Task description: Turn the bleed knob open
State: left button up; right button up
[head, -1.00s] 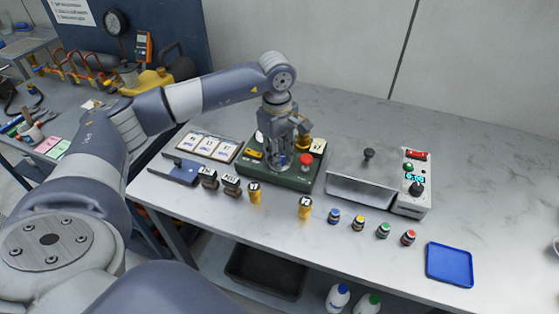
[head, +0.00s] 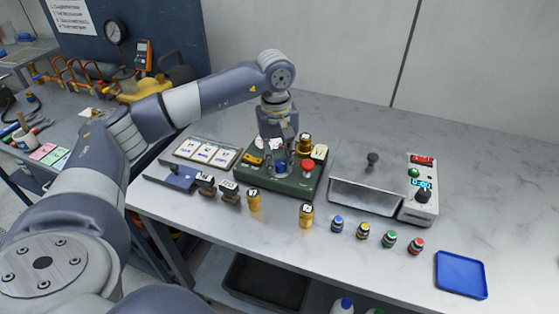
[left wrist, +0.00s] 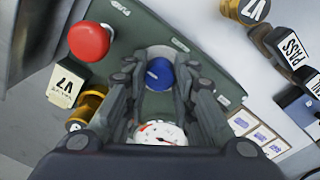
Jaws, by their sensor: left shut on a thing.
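The blue bleed knob (left wrist: 159,74) stands on the green test unit (head: 305,187), which lies on the marble bench. It shows in the left wrist view between the fingertips, with a pale mark on its top. My left gripper (head: 281,168) points down over the unit and is shut on the knob; its fingers partly hide the knob in the head view. A white dial gauge (left wrist: 160,133) with a red needle lies near the knob. A red mushroom button (head: 308,166) is on the unit close to the gripper. My right gripper is out of view.
A brass fitting (head: 304,143) and a small tag (head: 320,152) sit at the unit's back right. Brass weights (head: 254,199) and dark stamps (head: 206,184) stand in front. A steel box (head: 371,182) with a control panel stands to the right. The bench's back right is clear.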

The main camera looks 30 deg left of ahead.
aim_at(278, 164)
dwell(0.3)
pick_arm(q)
jog(key=o, duration=1.1)
jog(key=shift+r, duration=0.15)
jog(key=r, duration=1.1)
jog(key=shift+s+a+r, duration=0.15)
jog(key=shift+s+r, duration=0.05)
jog(key=shift+r, duration=0.2)
